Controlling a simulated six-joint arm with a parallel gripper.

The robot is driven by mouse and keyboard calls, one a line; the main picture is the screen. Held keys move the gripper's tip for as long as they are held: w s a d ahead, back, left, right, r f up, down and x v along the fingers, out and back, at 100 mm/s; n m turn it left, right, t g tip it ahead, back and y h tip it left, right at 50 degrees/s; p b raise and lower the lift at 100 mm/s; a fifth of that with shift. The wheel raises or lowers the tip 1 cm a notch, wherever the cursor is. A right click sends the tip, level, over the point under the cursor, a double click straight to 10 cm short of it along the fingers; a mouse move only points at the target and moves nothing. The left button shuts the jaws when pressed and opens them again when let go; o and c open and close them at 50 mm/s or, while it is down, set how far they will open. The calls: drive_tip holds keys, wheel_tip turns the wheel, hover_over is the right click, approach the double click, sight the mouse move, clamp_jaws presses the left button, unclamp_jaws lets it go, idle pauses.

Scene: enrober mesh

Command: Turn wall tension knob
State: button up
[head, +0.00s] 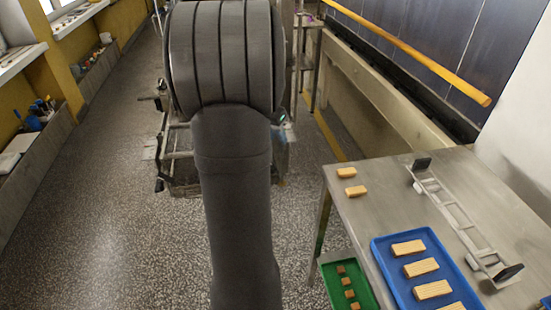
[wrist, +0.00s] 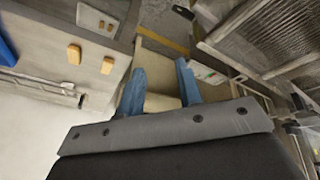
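My gripper (wrist: 161,88) shows in the wrist view with its two blue fingers spread apart. I see nothing held between them; a pale surface shows beyond the gap. I cannot make out the wall tension knob for certain in either view. In the head view my own arm covers the middle, and my gripper is hidden behind it. A metal frame machine (head: 176,150) is partly hidden behind my arm.
At the right in the head view, a steel table (head: 390,180) holds a blue tray (head: 381,257) with wafers, two loose wafers (head: 351,182) and a metal rack (head: 455,215). A green tray (head: 330,272) sits beside it. A yellow rail (head: 420,53) runs above. The speckled floor at left is clear.

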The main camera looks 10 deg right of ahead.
drive_tip(key=s+a+n+t+h, duration=0.1)
drive_tip(key=s+a+n+t, duration=0.25)
drive_tip(key=a+n, duration=0.55)
drive_tip(key=shift+n+g, duration=0.25)
drive_tip(key=shift+n, duration=0.25)
drive_tip(key=x, duration=1.1)
drive_tip(key=d+x, duration=0.1)
drive_tip(key=x, duration=0.5)
drive_tip(key=shift+d, duration=0.15)
drive_tip(key=shift+r, duration=0.1)
clamp_jaws()
